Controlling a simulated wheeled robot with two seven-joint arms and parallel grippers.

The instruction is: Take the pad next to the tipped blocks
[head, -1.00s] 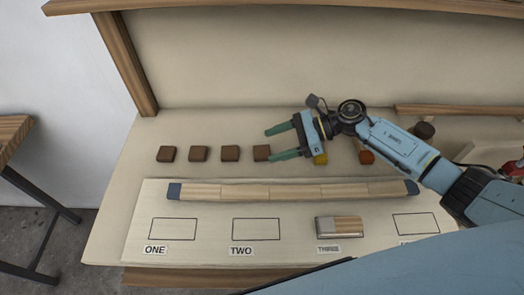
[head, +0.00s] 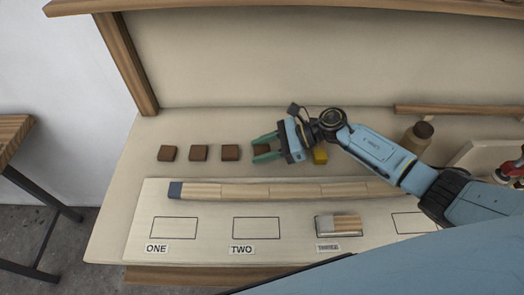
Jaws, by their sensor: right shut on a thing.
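Several small brown pads lie in a row on the pale bench, among them the leftmost pad (head: 167,153), a second (head: 198,153) and a third (head: 230,153). My right gripper (head: 266,148) is at the right end of this row, its green fingers shut on the fourth brown pad (head: 261,149). A yellow block (head: 320,156) lies just right of the gripper, partly hidden by my arm. A long row of wooden blocks (head: 260,191) with a blue-grey left end lies in front of the pads; its right end is hidden by my arm. My left gripper is not in view.
A pale board (head: 200,252) has outlined boxes labelled ONE, TWO and THREE. A grey-and-wood block (head: 338,225) lies in box THREE. A bottle with a brown cap (head: 418,135) stands behind my right arm. A wooden post (head: 130,65) edges the left.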

